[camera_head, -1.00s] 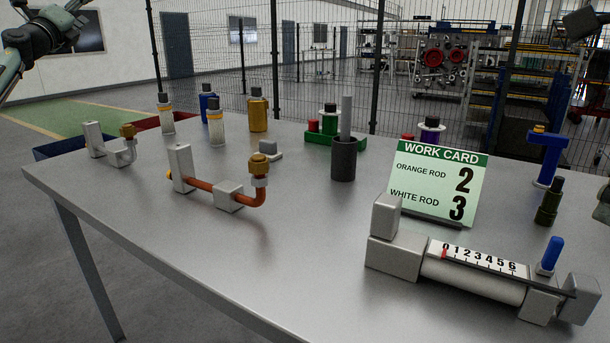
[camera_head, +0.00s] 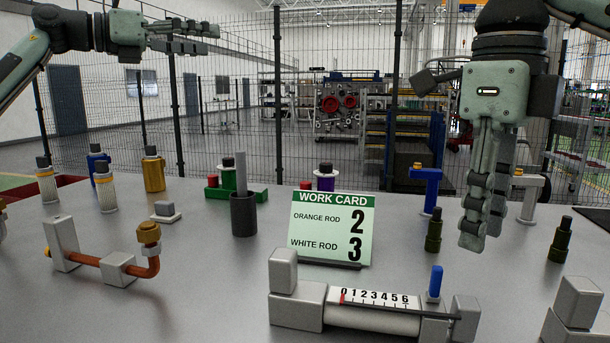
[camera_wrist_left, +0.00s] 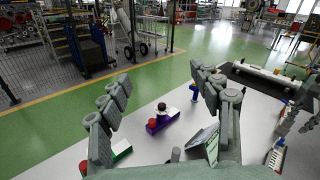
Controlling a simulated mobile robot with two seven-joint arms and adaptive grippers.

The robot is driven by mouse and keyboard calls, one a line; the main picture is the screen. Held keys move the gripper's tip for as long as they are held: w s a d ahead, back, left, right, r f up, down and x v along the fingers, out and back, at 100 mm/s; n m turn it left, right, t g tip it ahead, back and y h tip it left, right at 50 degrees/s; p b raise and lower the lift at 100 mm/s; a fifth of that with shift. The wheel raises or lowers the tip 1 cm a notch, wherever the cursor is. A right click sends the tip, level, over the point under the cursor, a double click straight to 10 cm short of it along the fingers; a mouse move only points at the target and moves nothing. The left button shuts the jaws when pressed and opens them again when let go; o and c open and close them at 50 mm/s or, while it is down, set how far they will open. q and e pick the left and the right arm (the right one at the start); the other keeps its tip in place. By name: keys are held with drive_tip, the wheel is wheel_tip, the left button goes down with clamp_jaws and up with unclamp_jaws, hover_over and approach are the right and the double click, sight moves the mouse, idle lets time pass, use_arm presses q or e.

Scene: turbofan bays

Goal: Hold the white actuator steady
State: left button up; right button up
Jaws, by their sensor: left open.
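The white actuator (camera_head: 372,319) lies across the front of the table between grey end blocks. Its scale reads 0 to 6, with a red mark at 0. A blue upright handle (camera_head: 435,281) stands near its right end. My left gripper (camera_head: 212,38) is raised high at the upper left, fingers pointing right, far from the actuator. In the left wrist view its fingers (camera_wrist_left: 160,82) are spread with nothing between them. My right gripper (camera_head: 481,240) hangs fingers down above and behind the actuator's right end, apart from it. Its fingers overlap, so their opening is unclear.
A work card (camera_head: 331,229) stands behind the actuator, giving orange rod 2 and white rod 3. An orange pipe assembly (camera_head: 113,263) lies at left. A dark cup with a grey rod (camera_head: 243,214), a blue stand (camera_head: 427,188) and dark green cylinders (camera_head: 434,231) stand farther back. Bare tabletop lies left of the actuator.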

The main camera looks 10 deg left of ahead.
use_arm(q)
drive_tip(key=s+d+f+m+g, duration=0.2)
drive_tip(key=d+f+g, duration=0.1)
drive_tip(key=d, duration=0.4)
drive_tip(key=s+d+f+m+g, duration=0.2)
drive_tip(key=d+f, duration=0.2)
drive_tip(key=d, duration=0.4)
drive_tip(key=m+g+y, duration=0.8)
drive_tip(key=y, duration=0.4)
hover_over(307, 290)
wheel_tip(307, 290, down, 20)
drive_tip(key=shift+d+r, duration=0.1)
drive_tip(key=shift+f, duration=3.85)
